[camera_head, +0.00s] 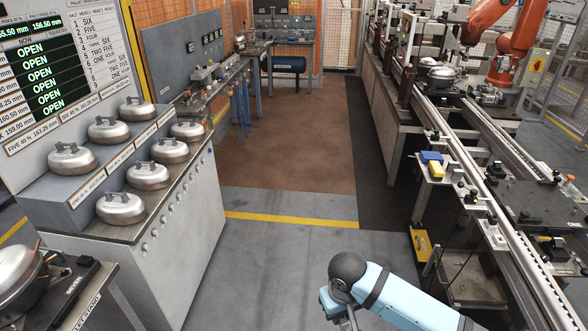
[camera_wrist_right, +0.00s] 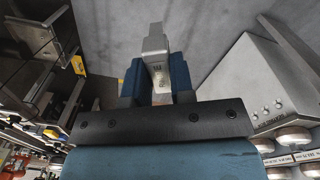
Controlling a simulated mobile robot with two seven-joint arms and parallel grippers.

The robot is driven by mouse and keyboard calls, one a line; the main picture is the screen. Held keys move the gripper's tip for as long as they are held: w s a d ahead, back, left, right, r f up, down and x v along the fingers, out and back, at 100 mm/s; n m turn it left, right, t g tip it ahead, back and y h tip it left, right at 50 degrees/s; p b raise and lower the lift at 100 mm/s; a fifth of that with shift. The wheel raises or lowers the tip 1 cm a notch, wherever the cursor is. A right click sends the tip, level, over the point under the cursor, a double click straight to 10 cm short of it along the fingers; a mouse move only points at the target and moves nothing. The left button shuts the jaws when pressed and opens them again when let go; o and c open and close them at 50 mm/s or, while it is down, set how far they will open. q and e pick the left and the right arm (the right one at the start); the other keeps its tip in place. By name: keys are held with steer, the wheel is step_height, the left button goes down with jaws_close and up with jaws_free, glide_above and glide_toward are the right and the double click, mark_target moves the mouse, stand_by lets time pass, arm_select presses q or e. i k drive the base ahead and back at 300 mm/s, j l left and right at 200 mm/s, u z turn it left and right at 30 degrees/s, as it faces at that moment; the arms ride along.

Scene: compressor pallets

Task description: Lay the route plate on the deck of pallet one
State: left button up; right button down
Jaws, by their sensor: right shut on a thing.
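My right gripper (camera_wrist_right: 157,80) is shut on a small light-grey plate (camera_wrist_right: 155,45) between its blue fingers, with a dark mark on its face; I take it to be the route plate. In the head view my right gripper (camera_head: 342,312) hangs over the grey floor at the bottom, and the plate is mostly hidden there. A dark pallet deck (camera_head: 78,278) carries a compressor (camera_head: 18,275) at the lower left, on a stand with a partly readable label. I cannot tell whether this is pallet one. My left gripper is not in view.
A grey cabinet (camera_head: 170,240) on the left bears several domed compressors on two levels, below a display board (camera_head: 45,70). A conveyor line (camera_head: 490,170) with a yellow box (camera_head: 421,245) on its side runs along the right. The floor (camera_head: 270,270) between them is clear.

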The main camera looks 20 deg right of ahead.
mark_target(519, 200)
steer(key=i+l+z, duration=0.1)
steer(key=i+z, duration=1)
steer(key=i+l+z, duration=0.45)
steer(key=i+z, duration=0.3)
steer(key=i, duration=0.15)
